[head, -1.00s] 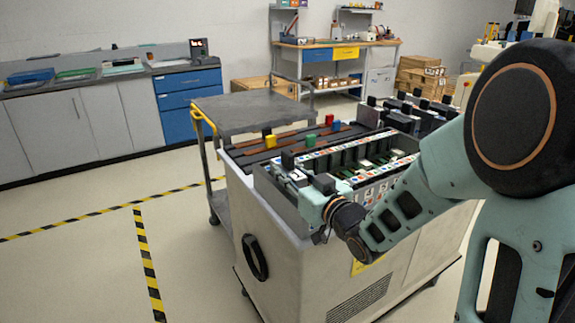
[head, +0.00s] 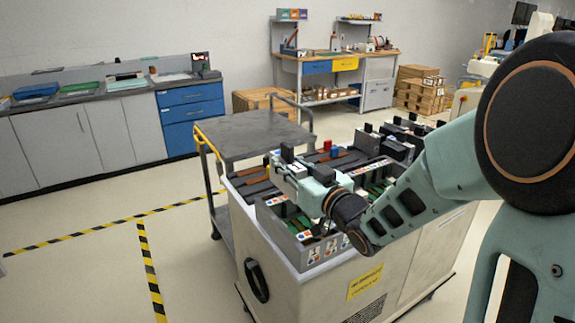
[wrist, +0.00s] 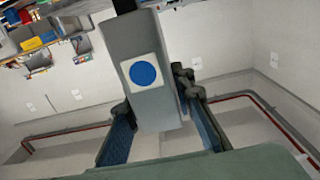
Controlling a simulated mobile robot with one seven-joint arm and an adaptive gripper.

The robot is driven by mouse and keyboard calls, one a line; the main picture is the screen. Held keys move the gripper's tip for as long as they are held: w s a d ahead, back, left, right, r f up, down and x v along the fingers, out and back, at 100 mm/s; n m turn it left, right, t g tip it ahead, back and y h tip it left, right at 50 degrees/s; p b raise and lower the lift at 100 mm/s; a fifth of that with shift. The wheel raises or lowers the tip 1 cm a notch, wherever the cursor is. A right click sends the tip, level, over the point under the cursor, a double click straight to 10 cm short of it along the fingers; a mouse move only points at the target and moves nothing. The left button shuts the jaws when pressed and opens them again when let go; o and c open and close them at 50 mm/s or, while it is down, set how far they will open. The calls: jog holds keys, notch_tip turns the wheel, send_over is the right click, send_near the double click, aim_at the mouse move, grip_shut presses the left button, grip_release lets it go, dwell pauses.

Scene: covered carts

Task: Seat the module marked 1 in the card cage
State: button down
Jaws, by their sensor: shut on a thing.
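My gripper (head: 304,184) is shut on a grey module (wrist: 148,95) with a white label bearing a blue circle. In the wrist view the two blue-padded fingers lie on either side of it. No 1 can be read on its visible face. In the head view the held module (head: 283,172), with a dark piece at its top, appears above the near left part of the card cage (head: 318,250). The cage has a grey wall with coloured marks along it and green boards inside. My gripper and arm hide part of the cage.
The cage sits on a pale cart with a yellow label (head: 365,283). Behind the gripper are brown strips and a red block (head: 327,146). Several dark-topped modules (head: 397,146) stand at the right. A dark-topped trolley (head: 250,135) adjoins at the back left.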

aim_at(303, 235)
notch_tip(303, 235, down, 6)
jog(key=b, duration=0.5)
jog(key=shift+r+b, duration=0.15)
jog(key=shift+b, duration=0.15)
notch_tip(303, 235, down, 7)
jog(key=b, duration=0.7)
jog(key=shift+f, duration=0.2)
dwell(3.9)
jog(key=c, duration=1.6)
grip_release()
jog(key=shift+f, duration=0.15)
jog(key=shift+r+v, duration=0.2)
jog(key=shift+v, duration=3.6)
